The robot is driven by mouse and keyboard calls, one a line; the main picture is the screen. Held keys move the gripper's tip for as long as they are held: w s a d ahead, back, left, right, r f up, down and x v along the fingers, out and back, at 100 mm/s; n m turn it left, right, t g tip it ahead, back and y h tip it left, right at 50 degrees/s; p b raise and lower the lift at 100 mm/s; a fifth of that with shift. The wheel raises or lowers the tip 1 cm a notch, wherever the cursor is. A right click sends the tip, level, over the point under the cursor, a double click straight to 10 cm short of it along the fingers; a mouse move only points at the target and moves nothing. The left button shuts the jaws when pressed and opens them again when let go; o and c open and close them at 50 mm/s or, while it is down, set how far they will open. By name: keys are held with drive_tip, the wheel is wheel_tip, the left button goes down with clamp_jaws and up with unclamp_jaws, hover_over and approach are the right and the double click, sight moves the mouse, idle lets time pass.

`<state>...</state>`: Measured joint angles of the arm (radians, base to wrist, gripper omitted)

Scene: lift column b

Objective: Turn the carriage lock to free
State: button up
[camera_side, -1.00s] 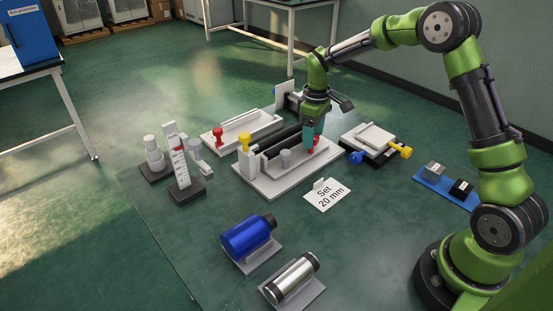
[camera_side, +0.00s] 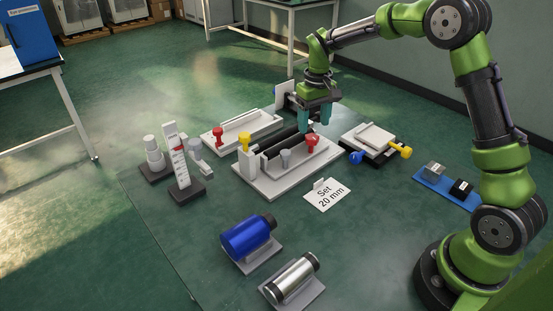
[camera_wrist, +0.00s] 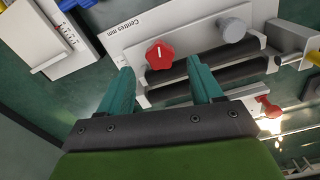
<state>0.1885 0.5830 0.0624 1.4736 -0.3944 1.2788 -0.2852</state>
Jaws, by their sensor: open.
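A red lobed knob (camera_side: 312,141) with a white line stands at the right end of the middle light-grey fixture (camera_side: 262,188), which carries dark rails. In the wrist view the red knob (camera_wrist: 160,53) lies beyond and roughly between the fingertips, its white line running nearly up and down the picture. A grey round knob (camera_wrist: 231,30) is to its right, and the plate beside it reads "Centres mm". My gripper (camera_side: 318,120) is open and empty above the fixture, apart from the red knob; its teal fingers (camera_wrist: 164,80) frame the wrist view. No free or locked marking is readable.
Another red knob (camera_side: 217,133) and a yellow knob (camera_side: 244,139) stand to the left. A small fixture with blue and yellow handles (camera_side: 403,151) is at right. A "Set 20 mm" card (camera_side: 327,195), blue cylinder (camera_side: 246,236) and silver cylinder (camera_side: 291,279) lie in front.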

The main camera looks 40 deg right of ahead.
sight(313, 138)
wheel_tip(313, 138, up, 13)
drive_tip(key=s+a+m+t+y, duration=0.1)
drive_tip(key=s+a+t, duration=0.2)
drive_tip(key=s, duration=0.8)
drive_tip(key=s+a+m+t, duration=0.1)
drive_tip(key=s+a+t, duration=0.2)
drive_tip(key=s+a, duration=0.4)
drive_tip(key=shift+s+f+t+y, duration=0.3)
drive_tip(key=shift+s+f+y, duration=0.1)
drive_tip(key=shift+s, duration=2.15)
drive_tip(key=shift+d, duration=0.15)
